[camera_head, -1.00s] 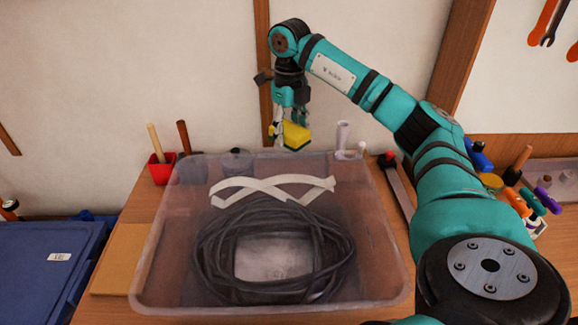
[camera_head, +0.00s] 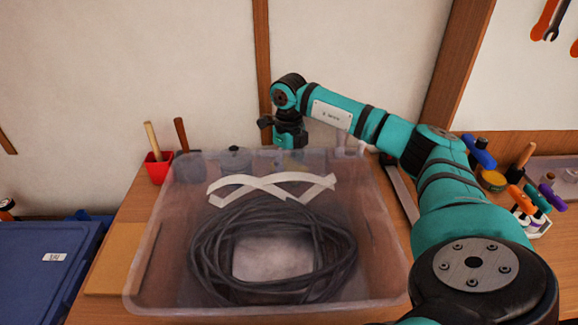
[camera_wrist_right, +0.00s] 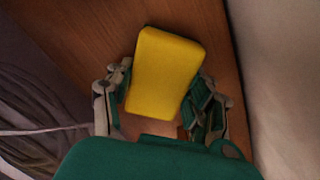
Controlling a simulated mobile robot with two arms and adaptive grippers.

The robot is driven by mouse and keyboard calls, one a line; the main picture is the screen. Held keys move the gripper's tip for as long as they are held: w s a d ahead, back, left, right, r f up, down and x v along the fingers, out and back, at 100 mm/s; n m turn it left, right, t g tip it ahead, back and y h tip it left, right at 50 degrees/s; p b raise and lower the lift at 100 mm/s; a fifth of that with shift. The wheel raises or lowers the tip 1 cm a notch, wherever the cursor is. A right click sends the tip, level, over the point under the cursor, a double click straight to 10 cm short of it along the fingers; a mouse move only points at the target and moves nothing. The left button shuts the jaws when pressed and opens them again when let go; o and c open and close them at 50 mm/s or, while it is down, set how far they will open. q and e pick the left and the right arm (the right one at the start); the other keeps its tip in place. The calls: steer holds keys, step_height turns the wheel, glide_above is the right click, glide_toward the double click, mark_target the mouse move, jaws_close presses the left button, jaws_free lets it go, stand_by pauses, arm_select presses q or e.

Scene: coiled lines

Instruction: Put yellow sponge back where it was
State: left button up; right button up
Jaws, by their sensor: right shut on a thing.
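The yellow sponge (camera_wrist_right: 166,72) is between the two fingers of my right gripper (camera_wrist_right: 166,100) in the right wrist view, with the brown wooden table surface (camera_wrist_right: 105,40) below it. My right gripper is shut on the sponge. In the head view my right arm reaches in from the right and its wrist (camera_head: 290,130) points down behind the far wall of the clear bin. The fingers and the sponge are hidden there behind the bin. I cannot tell whether the sponge touches the table. My left gripper is in neither view.
The clear bin (camera_head: 150,255) holds a dark coiled line (camera_head: 215,270) and a pale strap (camera_head: 235,181). A red cup (camera_head: 157,170) with tools stands at its left. Coloured-handled tools (camera_head: 528,200) stand at the right. A wall rises behind the table.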

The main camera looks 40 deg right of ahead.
steer(key=shift+f, duration=0.1)
steer(key=o, duration=1)
step_height(320, 180, up, 12)
steer(key=shift+r, duration=0.2)
